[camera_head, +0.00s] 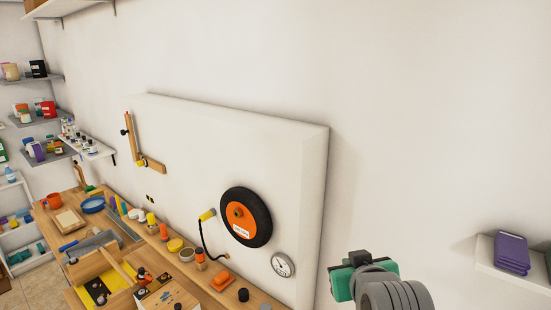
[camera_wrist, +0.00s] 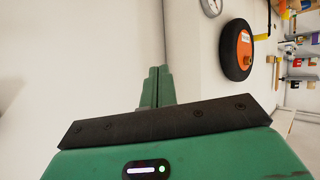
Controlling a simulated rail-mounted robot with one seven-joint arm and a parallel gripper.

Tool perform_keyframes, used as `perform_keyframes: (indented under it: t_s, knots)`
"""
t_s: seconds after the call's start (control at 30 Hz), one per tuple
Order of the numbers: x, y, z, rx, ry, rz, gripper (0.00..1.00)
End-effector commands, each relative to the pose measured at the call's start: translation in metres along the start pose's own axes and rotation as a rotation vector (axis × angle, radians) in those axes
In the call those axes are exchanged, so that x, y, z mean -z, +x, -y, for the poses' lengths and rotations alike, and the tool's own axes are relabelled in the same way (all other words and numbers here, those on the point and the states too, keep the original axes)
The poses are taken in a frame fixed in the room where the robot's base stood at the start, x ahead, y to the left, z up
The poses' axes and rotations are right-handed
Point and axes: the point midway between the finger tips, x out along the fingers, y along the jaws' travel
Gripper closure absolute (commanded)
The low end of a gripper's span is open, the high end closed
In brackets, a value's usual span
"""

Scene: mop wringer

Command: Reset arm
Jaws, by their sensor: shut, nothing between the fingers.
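My arm shows at the lower right of the head view, with a green and black part of my gripper (camera_head: 345,279) in front of the white wall. Its fingers cannot be made out there. In the wrist view, the green fingers of my gripper (camera_wrist: 157,87) are together, with nothing between them. They point toward bare white wall. My gripper is to the right of the wall panel and apart from the workbench (camera_head: 208,297). No object is in contact with it.
A raised white panel (camera_head: 180,125) carries an orange-hubbed black wheel (camera_head: 240,217), also in the wrist view (camera_wrist: 236,50), and a gauge (camera_head: 283,265). Tools crowd the bench at lower left. A shelf (camera_head: 515,270) with purple cloths (camera_head: 511,252) is at right. Wall between is clear.

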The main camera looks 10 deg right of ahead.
Motion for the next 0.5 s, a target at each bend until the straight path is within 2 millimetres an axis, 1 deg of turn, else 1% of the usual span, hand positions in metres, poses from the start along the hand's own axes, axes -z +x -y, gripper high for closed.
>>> perform_keyframes:
  t_s: [0.03, 0.07, 0.1, 0.17, 0.2, 0.23, 0.27, 0.3, 0.37, 0.4, 0.5]
  knots:
    - [0.028, -0.020, 0.035, 0.022, -0.007, -0.113, 1.00]
    - [0.043, -0.034, 0.052, 0.030, -0.007, -0.183, 1.00]
    - [0.063, -0.056, 0.074, 0.044, -0.003, -0.276, 1.00]
    - [0.089, -0.093, 0.105, 0.066, 0.007, -0.417, 1.00]
    - [0.103, -0.122, 0.123, 0.081, 0.019, -0.511, 1.00]
    - [0.112, -0.144, 0.135, 0.093, 0.030, -0.580, 1.00]
    - [0.120, -0.168, 0.146, 0.105, 0.041, -0.649, 1.00]
    - [0.129, -0.198, 0.158, 0.120, 0.059, -0.734, 1.00]
    - [0.136, -0.242, 0.171, 0.141, 0.086, -0.850, 1.00]
    - [0.139, -0.269, 0.177, 0.153, 0.104, -0.918, 1.00]
    - [0.140, -0.320, 0.184, 0.176, 0.140, -1.044, 1.00]
